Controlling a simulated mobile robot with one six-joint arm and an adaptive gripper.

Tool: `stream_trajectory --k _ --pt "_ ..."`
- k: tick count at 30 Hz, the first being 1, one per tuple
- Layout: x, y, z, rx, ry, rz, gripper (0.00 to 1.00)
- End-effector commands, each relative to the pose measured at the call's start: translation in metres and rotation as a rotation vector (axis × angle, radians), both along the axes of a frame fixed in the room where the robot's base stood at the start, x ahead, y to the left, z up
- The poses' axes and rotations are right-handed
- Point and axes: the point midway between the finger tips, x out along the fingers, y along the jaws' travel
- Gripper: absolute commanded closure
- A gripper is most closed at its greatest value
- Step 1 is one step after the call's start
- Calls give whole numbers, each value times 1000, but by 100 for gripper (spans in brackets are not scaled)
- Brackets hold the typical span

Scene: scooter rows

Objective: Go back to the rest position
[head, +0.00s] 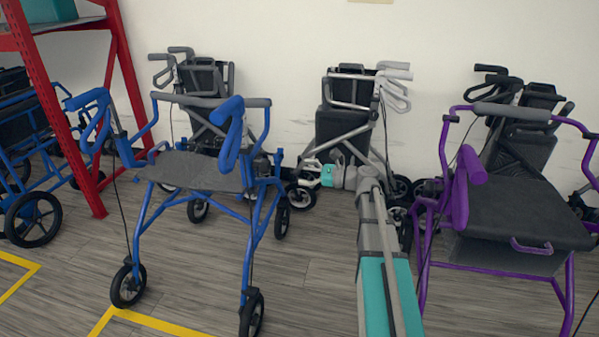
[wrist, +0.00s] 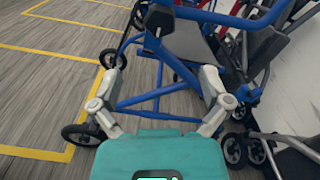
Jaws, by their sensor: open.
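My gripper (head: 312,172) is in the middle of the head view, at the end of my grey and teal arm, which reaches up from the bottom edge. It points left, toward the blue walker (head: 192,172). In the wrist view my gripper (wrist: 160,75) has its two light grey fingers spread wide, with nothing held between them. The blue walker's frame (wrist: 165,93) shows beyond and between the fingers. I cannot tell whether a finger touches it.
A purple walker (head: 520,215) stands close on the right. Folded grey walkers (head: 345,120) line the white wall. A red shelf upright (head: 62,105) stands at left, with another blue walker (head: 25,130) behind it. Yellow lines (head: 150,322) mark the wood floor, which is bare in front.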

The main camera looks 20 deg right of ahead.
Motion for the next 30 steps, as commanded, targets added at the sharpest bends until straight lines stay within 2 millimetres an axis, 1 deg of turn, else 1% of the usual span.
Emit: stream_trajectory --k 13,17,20,23,26,30 --pt "0 0 0 -2 0 1 3" --pt "-3 6 -3 -33 -7 9 3" --pt "-8 17 -9 -96 -24 28 3" --pt "-17 33 -19 -196 -50 63 3" --pt "-30 52 -33 -328 -88 114 3" --pt "-51 76 -55 -542 -157 214 3"
